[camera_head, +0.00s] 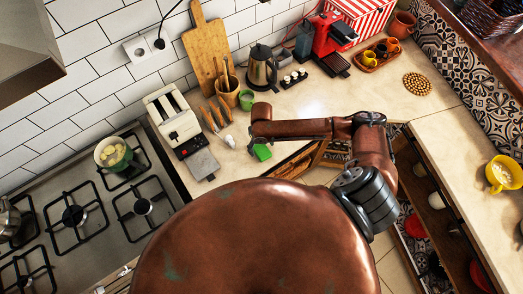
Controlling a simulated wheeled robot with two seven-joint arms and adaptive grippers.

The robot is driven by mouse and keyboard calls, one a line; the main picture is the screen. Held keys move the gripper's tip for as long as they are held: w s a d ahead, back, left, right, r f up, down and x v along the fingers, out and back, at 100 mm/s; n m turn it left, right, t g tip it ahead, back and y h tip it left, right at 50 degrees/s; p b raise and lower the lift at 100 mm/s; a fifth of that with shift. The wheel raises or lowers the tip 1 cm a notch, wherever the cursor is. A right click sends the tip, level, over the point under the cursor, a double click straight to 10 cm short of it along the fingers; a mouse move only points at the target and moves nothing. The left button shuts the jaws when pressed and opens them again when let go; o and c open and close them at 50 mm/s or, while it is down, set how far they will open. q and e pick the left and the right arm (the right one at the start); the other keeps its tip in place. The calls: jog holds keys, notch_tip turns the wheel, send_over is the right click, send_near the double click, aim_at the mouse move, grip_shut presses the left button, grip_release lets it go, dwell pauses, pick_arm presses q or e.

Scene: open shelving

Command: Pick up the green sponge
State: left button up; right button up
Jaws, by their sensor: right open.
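The green sponge (262,152) lies near the front edge of the counter, in the middle of the head view. My right arm reaches in from the right across the counter edge and bends down at its end. My right gripper (252,146) points down right beside the sponge, at its upper left. It is small and partly hidden by the arm, and I cannot tell whether it touches the sponge. It is open. My left gripper is not in view.
A green cup (246,99), a utensil pot (228,93) and a kettle (262,68) stand behind my right arm. A toaster (174,121) and grey scale (202,164) stand left, next to the gas hob (68,246). A small white item (230,141) lies left of the sponge.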

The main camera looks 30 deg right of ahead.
aim_at(262, 151)
jog(key=shift+f, duration=1.4)
jog(key=shift+c, duration=0.4)
jog(key=c, duration=0.9)
